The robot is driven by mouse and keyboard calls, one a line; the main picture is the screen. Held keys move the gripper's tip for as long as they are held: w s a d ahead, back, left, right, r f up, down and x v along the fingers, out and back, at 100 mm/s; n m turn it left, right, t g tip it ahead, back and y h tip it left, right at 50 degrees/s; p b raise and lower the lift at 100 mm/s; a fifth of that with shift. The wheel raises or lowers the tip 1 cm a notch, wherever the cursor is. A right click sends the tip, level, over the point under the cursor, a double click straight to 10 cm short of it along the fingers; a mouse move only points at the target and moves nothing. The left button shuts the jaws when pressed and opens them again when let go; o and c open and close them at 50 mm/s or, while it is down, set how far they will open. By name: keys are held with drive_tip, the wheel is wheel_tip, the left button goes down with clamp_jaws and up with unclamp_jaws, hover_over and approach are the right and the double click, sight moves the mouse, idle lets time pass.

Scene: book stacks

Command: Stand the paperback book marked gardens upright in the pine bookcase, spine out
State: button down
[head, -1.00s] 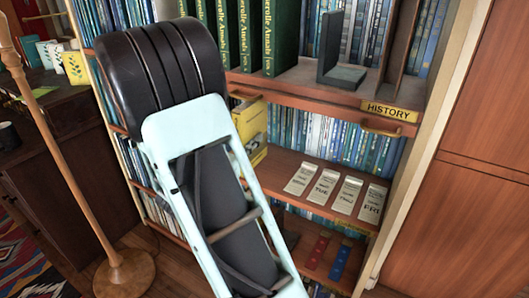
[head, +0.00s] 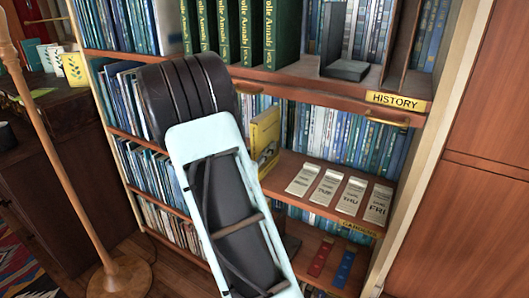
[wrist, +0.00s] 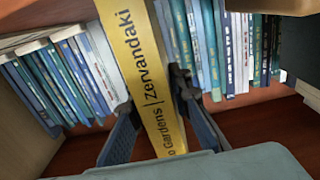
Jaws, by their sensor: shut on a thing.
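The yellow paperback (head: 265,135) marked Gardens shows in the head view beside my arm, upright in the shelf bay below the History shelf. In the wrist view its spine (wrist: 145,75) faces me and reads "Gardens | Zervandaki". My gripper (wrist: 157,100) is shut on the book, one dark finger on each side of the spine. In the head view my arm hides the gripper. The pine bookcase (head: 285,160) has rows of blue books at the back of this bay. I cannot tell whether the book's bottom touches the shelf.
Several day cards (head: 345,196) lie on the shelf board right of the book. A yellow label (head: 357,230) is on that board's edge. Green volumes (head: 240,35) and a dark bookend (head: 345,68) stand on the shelf above. A wooden floor stand (head: 95,200) rises at left.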

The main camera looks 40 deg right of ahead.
drive_tip(key=c, duration=2.2)
unclamp_jaws()
drive_tip(key=shift+f, duration=0.15)
drive_tip(key=shift+c, duration=0.2)
drive_tip(key=o, duration=0.5)
drive_tip(key=shift+r, duration=0.25)
drive_tip(key=p+v, duration=0.2)
drive_tip(key=v, duration=1)
drive_tip(key=shift+p, duration=0.35)
